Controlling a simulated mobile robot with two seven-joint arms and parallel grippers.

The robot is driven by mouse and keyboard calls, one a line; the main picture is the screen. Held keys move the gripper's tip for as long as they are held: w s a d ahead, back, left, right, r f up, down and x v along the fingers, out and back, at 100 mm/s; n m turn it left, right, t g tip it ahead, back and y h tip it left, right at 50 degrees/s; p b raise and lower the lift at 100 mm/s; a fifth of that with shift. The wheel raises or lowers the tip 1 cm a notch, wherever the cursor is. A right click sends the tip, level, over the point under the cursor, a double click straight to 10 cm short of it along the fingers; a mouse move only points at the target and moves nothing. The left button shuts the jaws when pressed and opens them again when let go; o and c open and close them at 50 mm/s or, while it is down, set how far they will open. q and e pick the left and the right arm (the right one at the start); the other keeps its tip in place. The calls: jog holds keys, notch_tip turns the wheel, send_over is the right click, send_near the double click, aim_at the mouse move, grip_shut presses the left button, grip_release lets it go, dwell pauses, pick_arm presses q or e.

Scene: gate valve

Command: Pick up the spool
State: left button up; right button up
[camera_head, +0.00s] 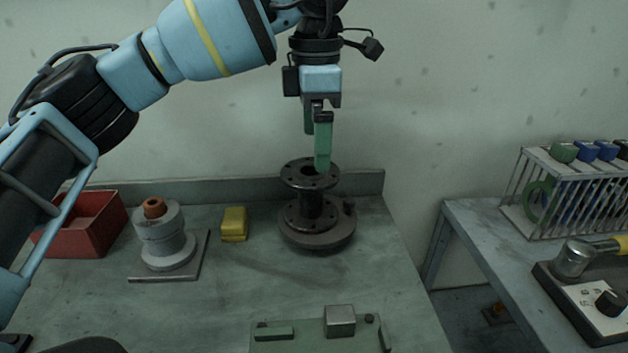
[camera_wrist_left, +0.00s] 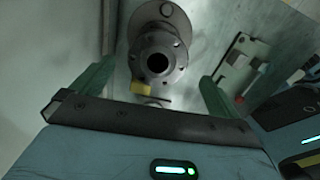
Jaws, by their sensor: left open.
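The spool (camera_head: 311,207) is a dark metal piece with a round flange at its top and a wider round base, upright on the table. My left gripper (camera_head: 316,148) points down from above, its green fingers apart. The near fingertip overlaps the spool's top flange in the head view; I cannot tell whether it touches. In the left wrist view, the spool's flange and bore (camera_wrist_left: 158,60) show between the two open fingers (camera_wrist_left: 157,80), with nothing held. My right gripper is not in view.
A yellow block (camera_head: 234,224) stands left of the spool. Farther left are a grey flanged piece with a brown top (camera_head: 160,236) on a plate and a red bin (camera_head: 88,227). A green fixture (camera_head: 300,342) lies in front. A rack (camera_head: 572,195) stands on the right-hand bench.

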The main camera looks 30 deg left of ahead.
aim_at(311, 170)
pick_arm(q)
jog(key=shift+s, duration=0.15)
jog(key=shift+s+d+f, duration=0.1)
jog(key=shift+f, duration=0.5)
jog(key=shift+a+f+b, duration=0.2)
jog(key=shift+a+f, duration=0.05)
jog(key=shift+f, duration=1.4)
jog(key=shift+a+f+b, duration=0.2)
jog(key=shift+f, duration=1.4)
jog(key=shift+c, duration=0.3)
jog(key=c, duration=1.7)
jog(key=shift+r, duration=0.15)
